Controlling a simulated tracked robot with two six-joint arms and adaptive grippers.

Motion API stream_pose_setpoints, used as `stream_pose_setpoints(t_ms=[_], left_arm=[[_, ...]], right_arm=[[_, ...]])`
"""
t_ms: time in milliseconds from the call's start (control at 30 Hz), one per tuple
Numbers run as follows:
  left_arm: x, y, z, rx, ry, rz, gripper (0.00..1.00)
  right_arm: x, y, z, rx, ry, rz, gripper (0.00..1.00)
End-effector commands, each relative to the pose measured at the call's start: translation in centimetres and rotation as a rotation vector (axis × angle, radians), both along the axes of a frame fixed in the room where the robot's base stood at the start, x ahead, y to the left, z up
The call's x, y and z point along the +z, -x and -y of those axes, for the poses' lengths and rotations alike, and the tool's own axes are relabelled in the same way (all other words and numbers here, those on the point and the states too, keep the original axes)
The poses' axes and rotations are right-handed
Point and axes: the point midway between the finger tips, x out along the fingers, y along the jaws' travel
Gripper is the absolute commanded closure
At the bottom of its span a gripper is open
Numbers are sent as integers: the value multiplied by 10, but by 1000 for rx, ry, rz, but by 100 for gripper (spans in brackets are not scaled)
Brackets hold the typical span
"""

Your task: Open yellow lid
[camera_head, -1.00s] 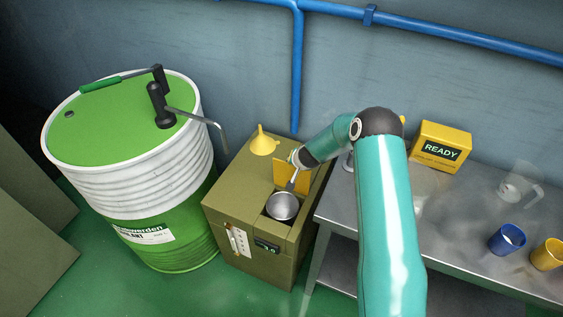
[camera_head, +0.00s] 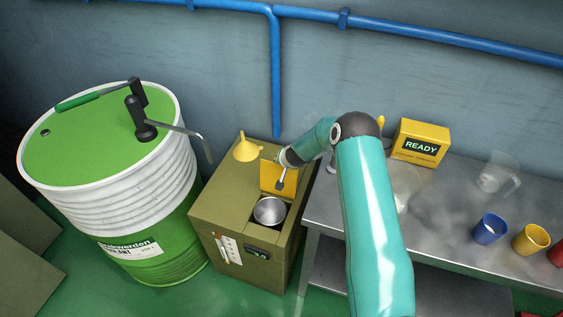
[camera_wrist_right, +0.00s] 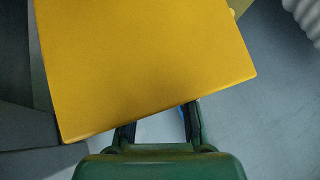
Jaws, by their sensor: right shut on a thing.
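The yellow lid (camera_head: 271,176) stands raised, roughly upright, at the back of the opening in the olive box (camera_head: 213,213). A round metal pot (camera_head: 270,211) shows in the opening in front of it. My right gripper (camera_head: 283,183) is at the lid's right side, shut on it. In the right wrist view the lid (camera_wrist_right: 145,65) fills much of the picture, and the gripper's fingers (camera_wrist_right: 160,127) are at its lower edge, partly hidden behind it. My left gripper is not in view.
A yellow funnel (camera_head: 247,150) sits on the box behind the lid. A green and white drum (camera_head: 150,205) with a crank stands left. A metal table (camera_head: 445,215) is right, with a READY box (camera_head: 421,142), a blue cup (camera_head: 490,229) and a yellow cup (camera_head: 531,239).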

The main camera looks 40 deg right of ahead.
Motion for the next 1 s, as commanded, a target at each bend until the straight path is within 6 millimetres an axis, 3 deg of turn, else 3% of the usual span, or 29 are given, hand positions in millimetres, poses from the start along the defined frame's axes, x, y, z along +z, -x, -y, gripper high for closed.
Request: stream_pose_setpoints(t_ms=[33, 267, 300, 433, 767, 1000], left_arm=[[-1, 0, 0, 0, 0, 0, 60], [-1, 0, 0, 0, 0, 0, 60], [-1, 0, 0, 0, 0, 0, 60], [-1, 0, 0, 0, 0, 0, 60], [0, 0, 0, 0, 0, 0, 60], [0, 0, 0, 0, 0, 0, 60]], right_arm=[[-12, 8, -2, -5, -12, -19, 100], [-12, 8, -3, -2, -14, -21, 100], [-12, 8, -3, -1, -14, -20, 72], [-12, 7, -3, -1, -15, -21, 51], [-8, 5, -6, 6, -12, -16, 50], [16, 19, -10, 5, -9, -13, 50]])
